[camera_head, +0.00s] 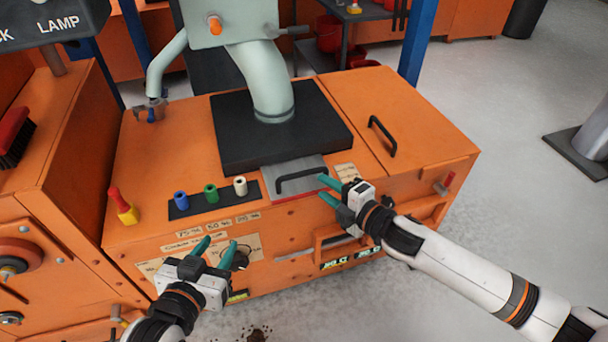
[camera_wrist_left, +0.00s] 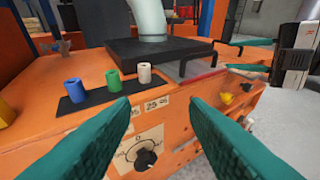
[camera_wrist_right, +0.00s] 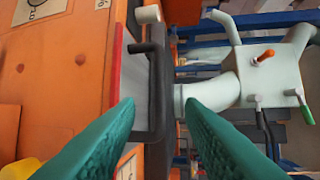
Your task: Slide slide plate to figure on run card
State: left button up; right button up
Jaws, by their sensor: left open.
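The slide plate (camera_head: 312,165) is a grey metal sheet with a red front edge, partly under the black block at the pipe's foot. Its black bar handle (camera_head: 300,181) stands on top. My right gripper (camera_head: 325,188) is open at the handle's right end; in the right wrist view the handle (camera_wrist_right: 157,95) lies ahead of its parted fingers, and I see no grip on it. My left gripper (camera_head: 216,247) is open and empty, low before the front panel. Percent labels (camera_head: 218,226) sit left of the plate. I cannot make out which paper is the run card, nor its figure.
Blue, green and white pegs (camera_head: 210,193) stand on a black strip left of the plate. A red-yellow lever (camera_head: 124,207) is further left. A dial knob (camera_wrist_left: 145,158) is on the front panel. A hatch handle (camera_head: 382,136) is at the right.

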aim_at(306, 175)
jog(key=b+x, duration=0.2)
jog(key=x, duration=0.6)
jog(key=shift+w, duration=0.1)
pick_arm(q)
notch_tip(306, 175, up, 8)
jog(key=w+d+t+h, duration=0.1)
jog(key=t+h, duration=0.1)
jog(key=t, duration=0.4)
jog(key=shift+w+d, duration=0.25)
jog(key=shift+d, duration=0.1)
pick_arm(e)
jog(key=shift+w+a, duration=0.25)
grip_shut()
